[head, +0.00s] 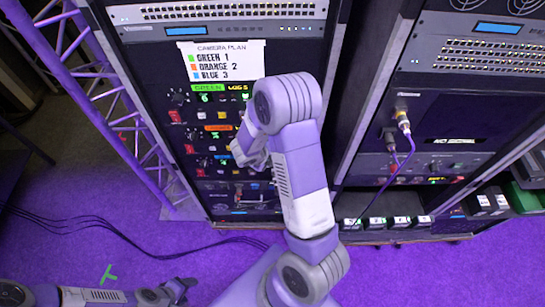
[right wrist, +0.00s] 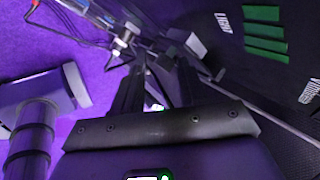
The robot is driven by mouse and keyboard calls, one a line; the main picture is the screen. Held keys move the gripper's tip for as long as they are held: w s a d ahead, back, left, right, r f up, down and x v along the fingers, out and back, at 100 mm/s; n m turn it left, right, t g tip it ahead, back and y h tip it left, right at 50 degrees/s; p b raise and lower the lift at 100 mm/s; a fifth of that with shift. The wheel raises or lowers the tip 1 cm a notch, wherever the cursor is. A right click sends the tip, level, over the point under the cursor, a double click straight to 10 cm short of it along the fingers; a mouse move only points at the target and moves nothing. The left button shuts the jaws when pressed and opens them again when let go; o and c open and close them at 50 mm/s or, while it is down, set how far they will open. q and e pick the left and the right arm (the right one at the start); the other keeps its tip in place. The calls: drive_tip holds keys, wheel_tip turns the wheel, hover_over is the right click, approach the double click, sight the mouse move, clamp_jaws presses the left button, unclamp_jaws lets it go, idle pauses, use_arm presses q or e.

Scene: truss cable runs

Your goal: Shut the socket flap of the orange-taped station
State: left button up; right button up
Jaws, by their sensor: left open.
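The orange-taped station (head: 218,128) is the middle row on the left rack's black panel, under the green-taped one (head: 208,88). Red and light parts show along its row. Its socket flap is too small and partly hidden to tell open from shut. My right arm covers the row's right end. My right gripper (head: 252,156) is at the panel, mostly hidden behind its own wrist. In the right wrist view its two dark fingers (right wrist: 158,85) stand apart, with no clear object between them. My left gripper (head: 182,289) is open, low over the floor at the bottom left, far from the panel.
A camera plan card (head: 222,62) sits above the stations. A purple truss (head: 110,90) stands left of the rack. A second rack (head: 450,130) with a hanging purple cable is on the right. Black cables (head: 120,235) lie on the purple floor.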

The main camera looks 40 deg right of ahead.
drive_tip(key=shift+w+r, duration=0.3)
drive_tip(key=shift+w, duration=0.05)
drive_tip(key=p+v, duration=0.1)
drive_tip(key=v, duration=0.6)
drive_tip(key=shift+s+a, duration=0.25)
drive_tip(key=a+f+n+t+y+b, duration=0.15)
drive_tip(key=a+f+n+b, duration=0.35)
drive_tip(key=f+n, duration=0.5)
drive_tip(key=a+f+n+t+y+b, duration=0.1)
drive_tip(key=a+f+n+y+b, duration=0.2)
drive_tip(key=a+f+n+b, duration=0.65)
drive_tip(key=s+a+f+n+g+y+b, duration=0.1)
drive_tip(key=s+a+f+n+y, duration=0.2)
drive_tip(key=s+a+f+n, duration=0.2)
drive_tip(key=s+a+f+n+g+y+b, duration=0.1)
drive_tip(key=s+a+f+n, duration=0.4)
drive_tip(key=f, duration=0.5)
drive_tip(key=shift+s+f+n+g+y, duration=0.35)
drive_tip(key=shift+n+g+y, duration=0.2)
drive_tip(key=shift+n+y, duration=0.6)
